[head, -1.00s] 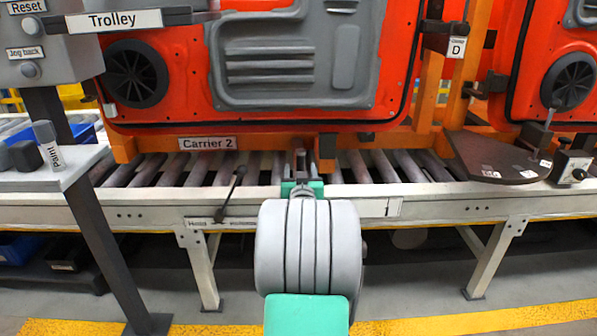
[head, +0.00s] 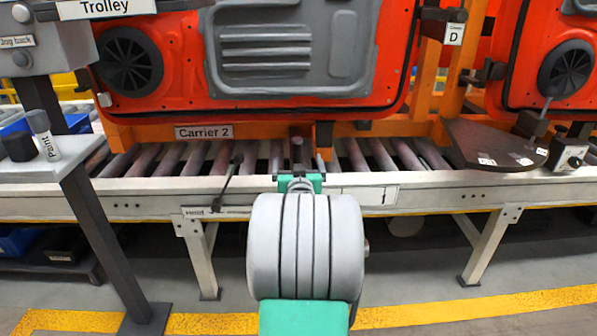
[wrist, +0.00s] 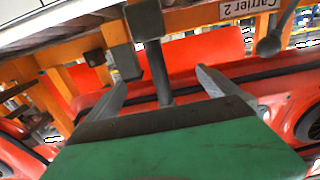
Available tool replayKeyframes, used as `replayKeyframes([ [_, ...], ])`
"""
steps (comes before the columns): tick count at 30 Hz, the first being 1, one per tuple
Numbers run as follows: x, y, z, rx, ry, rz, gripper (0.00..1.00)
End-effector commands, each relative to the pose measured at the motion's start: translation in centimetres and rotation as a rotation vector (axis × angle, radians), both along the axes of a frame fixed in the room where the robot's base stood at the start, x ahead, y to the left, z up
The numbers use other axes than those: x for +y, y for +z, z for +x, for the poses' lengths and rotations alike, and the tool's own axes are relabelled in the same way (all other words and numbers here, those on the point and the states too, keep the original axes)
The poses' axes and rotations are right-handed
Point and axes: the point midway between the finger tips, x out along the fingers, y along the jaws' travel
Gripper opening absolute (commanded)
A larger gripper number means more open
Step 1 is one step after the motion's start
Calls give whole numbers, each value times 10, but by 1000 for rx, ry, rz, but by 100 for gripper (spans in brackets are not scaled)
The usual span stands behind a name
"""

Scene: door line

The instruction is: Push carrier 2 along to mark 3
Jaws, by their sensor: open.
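Carrier 2 is an orange frame with its name plate (head: 204,132) on the lower beam. It bears a red door panel (head: 392,60) and stands on the roller line. My gripper (head: 299,160) is at the line's front edge, just below the carrier's beam; my own wrist partly hides it. In the wrist view my gripper (wrist: 165,85) has its two fingers apart, with a dark upright bar (wrist: 157,72) showing between them. I cannot tell whether they touch it. The plate for mark 1 (head: 370,195) is on the front rail, right of my gripper. Mark 3 is not seen.
A black lever (head: 228,182) stands at the rail, left of my gripper. A dark plate (head: 490,146) juts over the line at right. A trolley post with a shelf holding a paint marker (head: 43,140) is at left. A second red door (head: 540,95) hangs at far right.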

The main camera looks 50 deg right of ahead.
Motion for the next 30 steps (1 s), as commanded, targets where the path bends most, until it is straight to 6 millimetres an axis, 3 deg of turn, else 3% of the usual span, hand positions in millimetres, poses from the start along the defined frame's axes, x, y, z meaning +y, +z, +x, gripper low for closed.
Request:
replayKeyframes([
  [21, 61, 8, -54, 0, 0, 1, 100],
  [27, 64, 8, -55, 1, 1, 2, 100],
  [30, 76, 21, -43, 25, 35, 26, 100],
])
